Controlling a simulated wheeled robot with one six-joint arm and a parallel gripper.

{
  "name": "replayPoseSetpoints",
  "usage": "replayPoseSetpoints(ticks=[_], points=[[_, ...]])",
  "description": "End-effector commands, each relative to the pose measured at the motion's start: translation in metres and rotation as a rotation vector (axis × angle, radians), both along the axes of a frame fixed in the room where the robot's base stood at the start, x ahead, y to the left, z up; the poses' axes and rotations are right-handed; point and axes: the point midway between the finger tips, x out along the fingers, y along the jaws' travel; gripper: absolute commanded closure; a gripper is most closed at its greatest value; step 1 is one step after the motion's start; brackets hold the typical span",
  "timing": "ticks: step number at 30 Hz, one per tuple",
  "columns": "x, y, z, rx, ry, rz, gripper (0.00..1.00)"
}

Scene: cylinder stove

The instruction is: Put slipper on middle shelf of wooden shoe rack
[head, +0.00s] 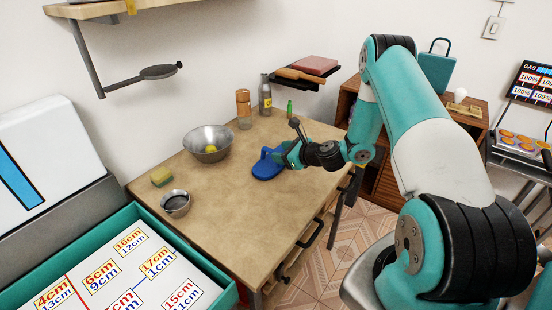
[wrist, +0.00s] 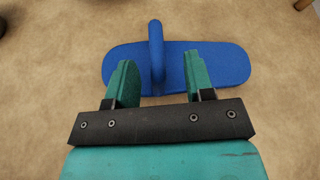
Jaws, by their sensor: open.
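The blue slipper (head: 267,168) lies flat on the wooden table (head: 228,220), near its middle right. In the wrist view the slipper (wrist: 218,62) lies crosswise, with its raised strap (wrist: 156,50) standing up near the middle. My gripper (head: 283,155) is at the slipper, on its right side in the head view. In the wrist view my gripper (wrist: 160,82) is open, with its two fingers on either side of the strap and nothing gripped. A wooden cabinet with open compartments (head: 350,102) stands behind my arm; I cannot tell whether it is the shoe rack.
A metal bowl (head: 208,145) with a yellow item, a small bowl (head: 175,203), a sponge (head: 161,176) and bottles (head: 244,109) stand on the table. A black wall shelf (head: 290,82) hangs above its back edge. The table's front middle is clear.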

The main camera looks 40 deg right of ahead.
Motion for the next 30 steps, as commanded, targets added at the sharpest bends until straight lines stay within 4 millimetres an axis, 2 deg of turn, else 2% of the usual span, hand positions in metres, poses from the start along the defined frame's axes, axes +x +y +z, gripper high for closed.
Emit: replayPoseSetpoints(ticks=[4,9,17,23,24,30], points=[[0.02,0.011,-0.006,-0.001,0.0,0.005,0.51],[0.037,0.015,-0.015,0.0,-0.001,0.003,0.51],[0.039,0.015,-0.017,0.0,-0.001,0.001,0.51],[0.039,0.015,-0.017,0.0,-0.001,0.001,0.97],[0.039,0.015,-0.017,0.0,-0.001,0.001,1.0],[0.039,0.015,-0.017,0.0,-0.001,0.001,1.0]])
